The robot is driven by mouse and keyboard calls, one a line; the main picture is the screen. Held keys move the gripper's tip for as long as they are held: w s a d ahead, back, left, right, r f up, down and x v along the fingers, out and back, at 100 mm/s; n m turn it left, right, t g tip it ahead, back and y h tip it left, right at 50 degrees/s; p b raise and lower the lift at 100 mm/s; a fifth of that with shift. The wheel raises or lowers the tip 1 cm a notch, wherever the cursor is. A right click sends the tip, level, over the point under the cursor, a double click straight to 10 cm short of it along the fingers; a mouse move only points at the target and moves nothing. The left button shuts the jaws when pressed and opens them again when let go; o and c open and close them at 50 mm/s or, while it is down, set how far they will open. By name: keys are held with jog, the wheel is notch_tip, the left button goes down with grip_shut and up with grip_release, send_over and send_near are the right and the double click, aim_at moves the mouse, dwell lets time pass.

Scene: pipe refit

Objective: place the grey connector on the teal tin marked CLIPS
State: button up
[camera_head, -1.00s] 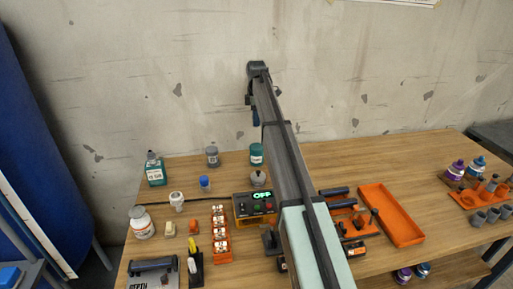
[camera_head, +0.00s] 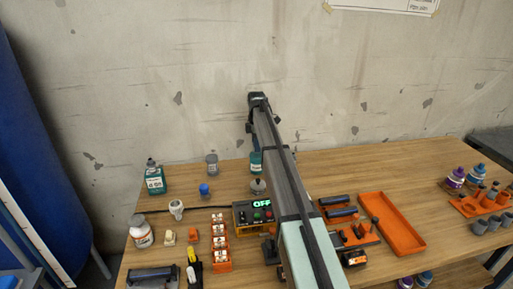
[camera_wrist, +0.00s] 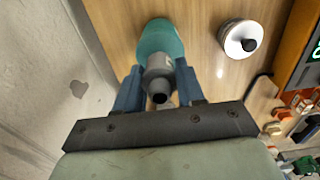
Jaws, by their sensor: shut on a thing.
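My gripper (camera_wrist: 158,88) is shut on the grey connector (camera_wrist: 158,68), which sits between its two blue fingers in the wrist view. The teal tin (camera_wrist: 162,38) is right beyond the connector there, and the connector covers part of it. In the head view the teal tin (camera_head: 255,160) stands at the back of the table, partly behind my arm, with my gripper (camera_head: 250,128) above it. The connector cannot be made out in the head view. I cannot read the tin's marking or tell whether the connector touches it.
A round pale-topped pot with a black knob (camera_wrist: 240,40) stands right of the tin in the wrist view. A grey jar (camera_head: 212,164) and a blue-capped bottle (camera_head: 204,190) are left of the tin in the head view. The control box (camera_head: 254,213) reads OFF.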

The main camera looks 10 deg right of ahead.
jog(key=shift+f, duration=0.75)
jog(key=shift+f, duration=0.1)
jog(key=o, duration=1)
jog(key=shift+o, duration=0.2)
notch_tip(320, 180, up, 12)
jog(key=shift+r, duration=0.15)
